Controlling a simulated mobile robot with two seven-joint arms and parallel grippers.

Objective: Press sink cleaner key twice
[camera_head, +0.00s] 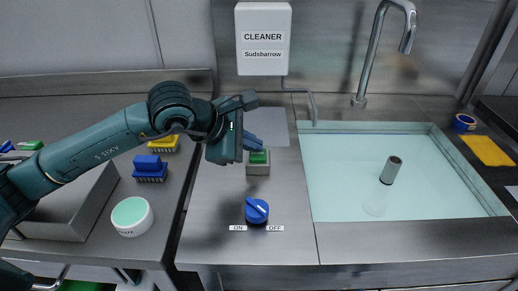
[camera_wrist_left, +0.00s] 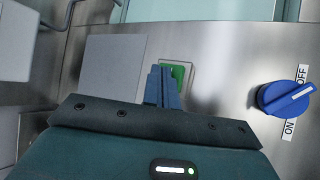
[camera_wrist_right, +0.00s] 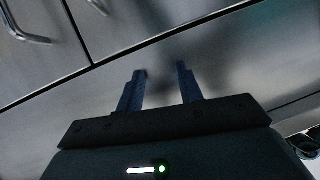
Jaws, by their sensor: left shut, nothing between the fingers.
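The green key (camera_head: 258,157) sits in a grey box on the steel counter, below the white cleaner dispenser (camera_head: 263,38) labelled "CLEANER Sudsbarrow". My left gripper (camera_head: 254,146) is shut and empty, its blue fingertips at the back edge of the key. In the left wrist view the shut fingers (camera_wrist_left: 163,82) overlap the left part of the green key (camera_wrist_left: 177,74). I cannot tell whether they touch it. My right gripper (camera_wrist_right: 160,75) shows only in its wrist view, open and empty in front of steel cabinet fronts.
A blue ON/OFF knob (camera_head: 257,210) is in front of the key. The water-filled sink (camera_head: 340,200) to the right holds a grey cylinder (camera_head: 391,169), under a tall faucet (camera_head: 380,40). Brushes (camera_head: 150,168) and a round tub (camera_head: 132,215) stand left.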

